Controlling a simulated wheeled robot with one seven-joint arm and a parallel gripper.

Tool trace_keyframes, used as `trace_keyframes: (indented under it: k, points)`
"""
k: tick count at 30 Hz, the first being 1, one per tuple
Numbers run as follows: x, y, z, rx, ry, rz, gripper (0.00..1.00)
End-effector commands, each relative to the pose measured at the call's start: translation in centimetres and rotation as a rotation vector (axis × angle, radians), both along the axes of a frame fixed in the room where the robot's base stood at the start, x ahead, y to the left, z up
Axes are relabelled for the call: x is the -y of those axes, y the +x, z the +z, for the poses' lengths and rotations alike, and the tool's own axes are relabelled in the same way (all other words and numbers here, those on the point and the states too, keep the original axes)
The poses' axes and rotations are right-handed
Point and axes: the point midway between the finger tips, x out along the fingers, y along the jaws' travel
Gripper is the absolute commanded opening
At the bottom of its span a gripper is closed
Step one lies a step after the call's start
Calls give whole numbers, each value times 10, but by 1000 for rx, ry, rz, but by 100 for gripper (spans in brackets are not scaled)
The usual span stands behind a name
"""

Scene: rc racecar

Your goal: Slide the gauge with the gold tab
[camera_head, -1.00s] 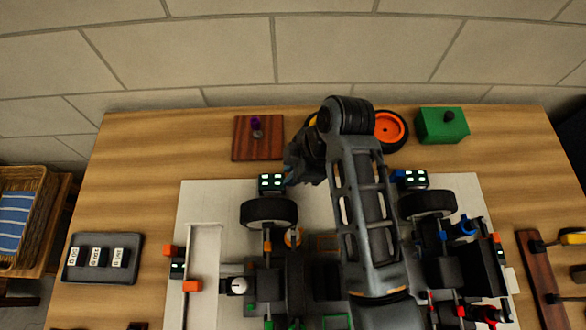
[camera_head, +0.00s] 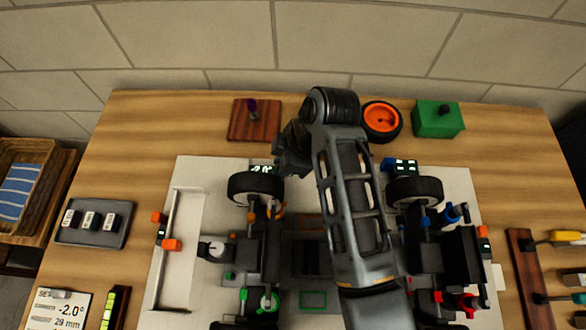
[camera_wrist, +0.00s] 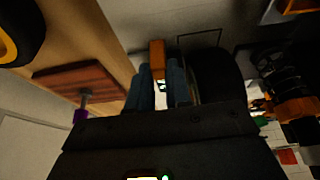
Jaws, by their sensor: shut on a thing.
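My gripper (camera_head: 285,162) is behind the car's left front wheel (camera_head: 255,187), beside a small gauge (camera_head: 262,168) with a lit readout that looks like 2.0°. In the wrist view my two blue-grey fingers (camera_wrist: 159,88) are shut on a gold-orange tab (camera_wrist: 157,58), whose end sticks out beyond them. The wheel (camera_wrist: 215,78) is close at the right of the fingers there. The arm hides part of the car. A second lit gauge (camera_head: 404,166) stands behind the right front wheel (camera_head: 414,190). A card (camera_head: 58,308) at lower left shows -2.0° and 29 mm.
A red-brown board (camera_head: 254,120) with a purple-handled tool, an orange-rimmed wheel (camera_head: 381,120) and a green box (camera_head: 438,120) stand at the back. A grey tray (camera_head: 94,222) is at left, a tool rack (camera_head: 525,275) at right. The left rear tabletop is clear.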

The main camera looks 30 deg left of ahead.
Motion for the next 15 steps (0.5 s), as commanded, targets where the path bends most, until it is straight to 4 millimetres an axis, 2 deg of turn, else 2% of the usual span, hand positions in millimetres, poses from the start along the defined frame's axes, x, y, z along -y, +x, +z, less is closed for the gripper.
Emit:
trace_keyframes:
  k: [5, 6, 14, 15]
  points:
    - [1, -5, -1, -12, -7, 7, 0]
    - [2, -5, -1, -13, -7, 7, 20]
    - [2, -4, -1, -11, -6, 6, 45]
    - [2, -4, -1, -10, -6, 6, 45]
